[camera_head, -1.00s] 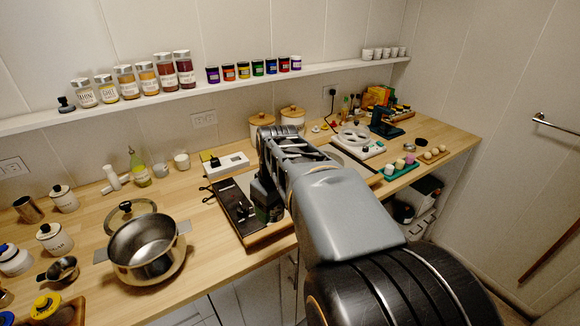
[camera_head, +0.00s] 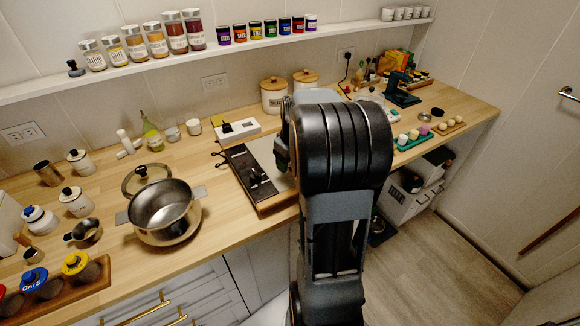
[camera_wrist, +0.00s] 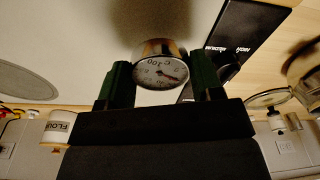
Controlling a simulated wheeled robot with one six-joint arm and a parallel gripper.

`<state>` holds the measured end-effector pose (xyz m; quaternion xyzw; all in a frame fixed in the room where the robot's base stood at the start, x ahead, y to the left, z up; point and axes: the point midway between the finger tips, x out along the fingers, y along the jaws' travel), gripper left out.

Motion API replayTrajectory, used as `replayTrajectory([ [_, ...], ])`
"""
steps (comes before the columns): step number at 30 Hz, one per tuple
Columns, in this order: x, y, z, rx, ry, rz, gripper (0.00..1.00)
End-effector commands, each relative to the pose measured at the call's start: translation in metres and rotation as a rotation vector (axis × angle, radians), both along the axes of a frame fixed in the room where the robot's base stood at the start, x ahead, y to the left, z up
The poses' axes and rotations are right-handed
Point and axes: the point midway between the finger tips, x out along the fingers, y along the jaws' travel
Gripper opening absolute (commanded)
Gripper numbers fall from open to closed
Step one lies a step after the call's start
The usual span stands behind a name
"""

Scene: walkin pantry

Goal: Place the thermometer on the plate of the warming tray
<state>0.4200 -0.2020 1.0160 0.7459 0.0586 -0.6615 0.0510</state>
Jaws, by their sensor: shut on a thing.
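The thermometer (camera_wrist: 160,68), a small round dial with a white face and a metal rim, shows in the wrist view between the two green fingers of my gripper (camera_wrist: 161,82). My gripper is shut on it. The warming tray has a black control strip (camera_head: 243,172) in the head view, which also shows in the wrist view (camera_wrist: 236,42) with its heat markings. Its pale plate (camera_head: 262,152) is partly hidden behind my arm. In the wrist view the pale plate (camera_wrist: 70,35) lies beyond the thermometer; I cannot tell the gap. My gripper is hidden in the head view.
A steel pot (camera_head: 165,212) stands left of the tray. A white box (camera_head: 235,130) and wooden-lidded canisters (camera_head: 273,97) stand behind it. Bare counter (camera_head: 225,215) shows between pot and warming tray.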

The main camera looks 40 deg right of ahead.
Motion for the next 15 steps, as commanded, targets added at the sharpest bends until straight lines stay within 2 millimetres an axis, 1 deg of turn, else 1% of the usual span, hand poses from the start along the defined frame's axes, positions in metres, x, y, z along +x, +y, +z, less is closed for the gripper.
replayTrajectory([
  [4, 0.005, -0.005, -0.009, 0.001, 0.001, 0.000, 0.36],
  [9, 0.005, -0.004, -0.031, 0.001, 0.000, 0.000, 0.36],
  [12, 0.005, -0.004, -0.037, 0.000, -0.001, 0.000, 0.36],
  [15, 0.005, -0.004, -0.038, -0.001, -0.002, 0.000, 0.36],
])
